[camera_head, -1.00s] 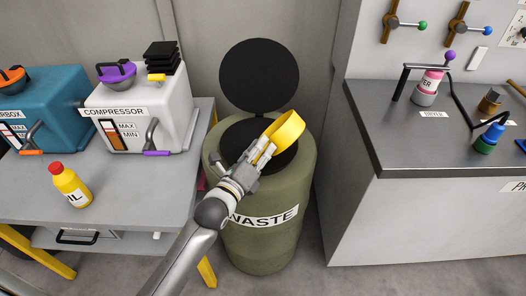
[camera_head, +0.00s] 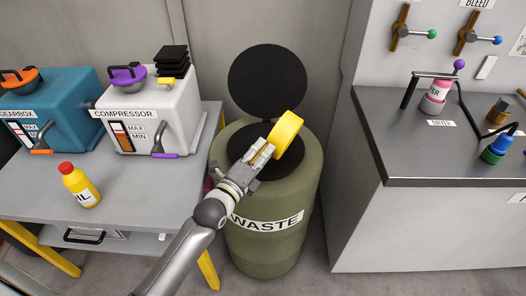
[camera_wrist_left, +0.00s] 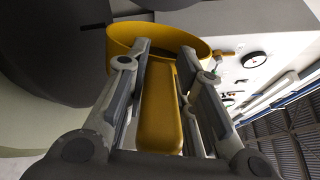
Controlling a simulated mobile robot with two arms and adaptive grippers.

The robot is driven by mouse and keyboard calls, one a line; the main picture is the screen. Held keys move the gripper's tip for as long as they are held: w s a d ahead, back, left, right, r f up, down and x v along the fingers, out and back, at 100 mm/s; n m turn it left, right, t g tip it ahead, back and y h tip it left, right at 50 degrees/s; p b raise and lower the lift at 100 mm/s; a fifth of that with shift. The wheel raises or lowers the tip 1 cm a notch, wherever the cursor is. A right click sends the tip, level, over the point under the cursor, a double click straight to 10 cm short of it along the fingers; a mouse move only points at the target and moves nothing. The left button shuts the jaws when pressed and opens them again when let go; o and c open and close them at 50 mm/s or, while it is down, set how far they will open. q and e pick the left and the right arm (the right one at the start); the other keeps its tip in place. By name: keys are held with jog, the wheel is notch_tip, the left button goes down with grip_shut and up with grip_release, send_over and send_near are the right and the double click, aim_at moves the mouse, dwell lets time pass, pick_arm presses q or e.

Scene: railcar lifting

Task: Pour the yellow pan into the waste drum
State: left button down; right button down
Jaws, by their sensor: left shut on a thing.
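The yellow pan (camera_head: 288,133) is held above the open mouth of the waste drum, tipped steeply on its side. My left gripper (camera_head: 262,152) is shut on the pan's handle. In the left wrist view the handle (camera_wrist_left: 160,110) lies between the two fingers and the pan's round rim (camera_wrist_left: 128,36) is beyond them. The pan's inside is mostly hidden in the head view. The green waste drum (camera_head: 262,195) stands upright, with its black round lid (camera_head: 267,80) raised behind the opening. My right gripper is in neither view.
Left of the drum, a grey table (camera_head: 130,190) holds a yellow oil bottle (camera_head: 80,186), a white compressor (camera_head: 150,110) and a blue gearbox (camera_head: 60,100). Right of it, a grey counter (camera_head: 420,155) carries a pink-topped container (camera_head: 435,95) and a bent black pipe.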

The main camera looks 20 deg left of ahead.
pick_arm(q)
jog(key=shift+w+a+f+n+p, duration=0.1)
jog(key=shift+a+f+n+p, duration=0.1)
jog(key=shift+a+n, duration=0.55)
jog(key=shift+w+a+f+n+p, duration=0.2)
jog(key=shift+a+n, duration=0.2)
jog(key=shift+n, duration=0.7)
jog(key=shift+w+a+f+n+p, duration=0.1)
jog(key=shift+a+n+p, duration=0.1)
jog(key=shift+a+n, duration=0.55)
jog(key=shift+d, duration=0.2)
jog(key=shift+r+m+p, duration=0.5)
jog(key=shift+m+p, duration=0.05)
jog(key=shift+m, duration=0.9)
jog(key=shift+r+m+p, duration=0.5)
jog(key=shift+m, duration=0.9)
jog(key=shift+r+m+p, duration=0.5)
jog(key=shift+m+p, duration=0.05)
jog(key=shift+m, duration=0.9)
notch_tip(320, 180, up, 4)
jog(key=m+p, duration=0.2)
jog(key=m, duration=0.9)
jog(key=shift+p, duration=0.35)
